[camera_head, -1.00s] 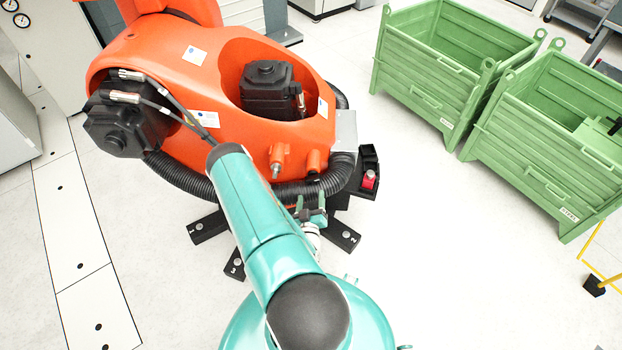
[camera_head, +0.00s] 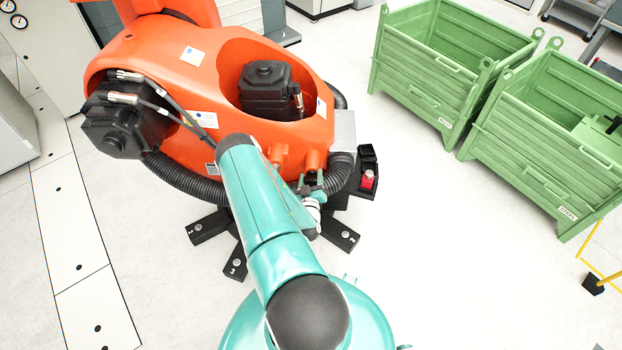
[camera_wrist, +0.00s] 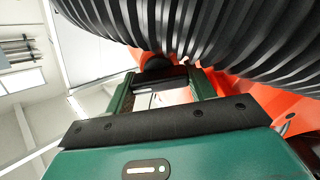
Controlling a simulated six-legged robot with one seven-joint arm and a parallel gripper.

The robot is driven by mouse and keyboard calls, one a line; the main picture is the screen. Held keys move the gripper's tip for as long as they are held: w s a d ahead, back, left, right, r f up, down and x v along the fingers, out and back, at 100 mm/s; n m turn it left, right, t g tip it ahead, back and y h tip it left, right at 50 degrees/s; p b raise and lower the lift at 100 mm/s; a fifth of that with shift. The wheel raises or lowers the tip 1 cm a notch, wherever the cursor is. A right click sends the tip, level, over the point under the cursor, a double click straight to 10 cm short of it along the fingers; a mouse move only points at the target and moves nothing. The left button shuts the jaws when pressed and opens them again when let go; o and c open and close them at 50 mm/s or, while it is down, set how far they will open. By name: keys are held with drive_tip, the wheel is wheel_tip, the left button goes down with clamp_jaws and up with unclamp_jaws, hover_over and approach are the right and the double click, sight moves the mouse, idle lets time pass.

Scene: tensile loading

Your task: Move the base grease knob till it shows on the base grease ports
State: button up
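The large orange robot (camera_head: 230,75) stands on a dark base with black feet numbered 1, 2 and 3. I cannot surely pick out the base grease knob or the base grease ports. My gripper (camera_head: 310,184) is by the black ribbed hose (camera_head: 338,176), low on the orange robot's front. A dark rounded part (camera_wrist: 158,62) shows just beyond the fingertips, close under the hose (camera_wrist: 200,35). Whether the fingers touch it cannot be told.
A red part (camera_head: 368,180) sits in a black holder right of the hose. Black feet (camera_head: 340,235) spread over the floor below my gripper. Green crates (camera_head: 440,70) stand at the right. The pale floor between them and the orange robot is clear.

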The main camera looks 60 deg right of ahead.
drive_tip(key=shift+c, duration=0.5)
drive_tip(key=shift+m, duration=1.1)
drive_tip(key=o, duration=0.7)
drive_tip(key=v, duration=1.4)
drive_tip(key=shift+s, duration=0.15)
